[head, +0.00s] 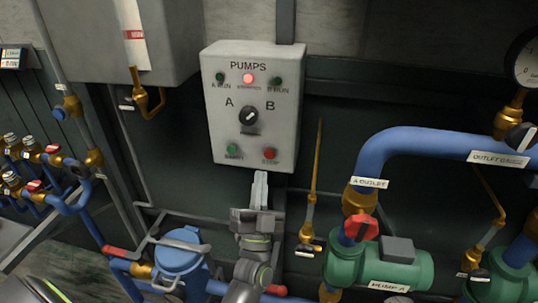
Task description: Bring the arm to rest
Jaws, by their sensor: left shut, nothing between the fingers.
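My left gripper (261,190) is in the lower middle of the head view, fingers pointing up and pressed together with nothing between them. Its fingertips show just below the lower edge of the grey PUMPS panel (222,130), under the start and stop buttons; whether they touch the panel cannot be told. The panel has a black A/B selector knob (249,115), a green button (233,150) and a red button (270,154). Its middle red lamp (248,79) is lit. The lamps either side look dark green. My right gripper is not in view.
Right of my gripper stand a green pump (390,268) with a red valve handle (360,229) and a thick blue outlet pipe (410,142). A blue strainer-like vessel (180,250) is at lower left. Blue pipes with brass valves (30,160) line the far left.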

